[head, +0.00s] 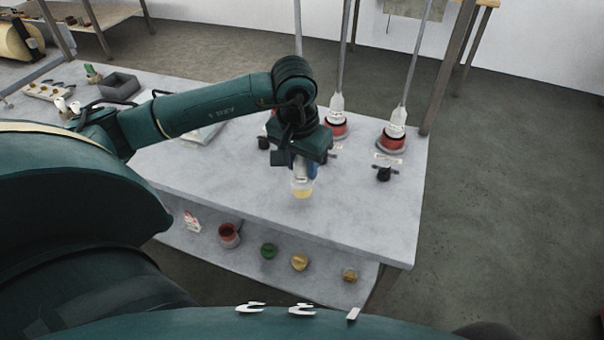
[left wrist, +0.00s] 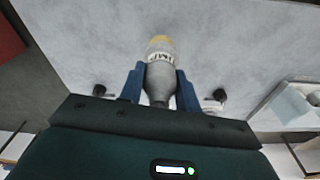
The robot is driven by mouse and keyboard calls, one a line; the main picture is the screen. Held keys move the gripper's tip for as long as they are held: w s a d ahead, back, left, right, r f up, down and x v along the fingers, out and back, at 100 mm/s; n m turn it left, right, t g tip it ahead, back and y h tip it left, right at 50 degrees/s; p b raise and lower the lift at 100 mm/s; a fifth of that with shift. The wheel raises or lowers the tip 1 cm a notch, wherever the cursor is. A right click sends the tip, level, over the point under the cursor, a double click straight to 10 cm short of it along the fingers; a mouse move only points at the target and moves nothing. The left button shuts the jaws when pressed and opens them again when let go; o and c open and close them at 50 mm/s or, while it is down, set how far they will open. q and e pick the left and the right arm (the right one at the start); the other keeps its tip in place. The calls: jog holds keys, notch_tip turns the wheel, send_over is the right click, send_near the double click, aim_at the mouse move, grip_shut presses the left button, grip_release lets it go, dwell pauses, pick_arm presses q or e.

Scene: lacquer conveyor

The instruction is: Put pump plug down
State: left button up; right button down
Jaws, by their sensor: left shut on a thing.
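The pump plug is a pale grey, bottle-shaped piece with a yellow end (head: 302,189) and dark lettering. In the left wrist view the pump plug (left wrist: 160,66) sits between two blue fingers. My left gripper (head: 302,172) is shut on it and points down over the grey bench top (head: 365,215), near its front edge. The yellow end points down; I cannot tell whether it touches the bench. My right gripper is not in view.
Two white plugs with red rings (head: 336,127) (head: 392,139) stand at the back right under rods. Black valve-like fittings (head: 384,173) stand in front. A lower shelf holds a red pot (head: 229,235) and green and yellow caps (head: 269,251). The bench's right front is clear.

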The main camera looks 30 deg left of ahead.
aim_at(302, 176)
pick_arm(q)
notch_tip(302, 176, down, 3)
jog(key=shift+s+f, duration=0.1)
jog(key=shift+f, duration=0.1)
jog(key=shift+f, duration=0.25)
jog(key=o, duration=0.7)
jog(key=shift+c, duration=0.2)
jog(key=o, duration=0.4)
jog(key=shift+r, duration=0.15)
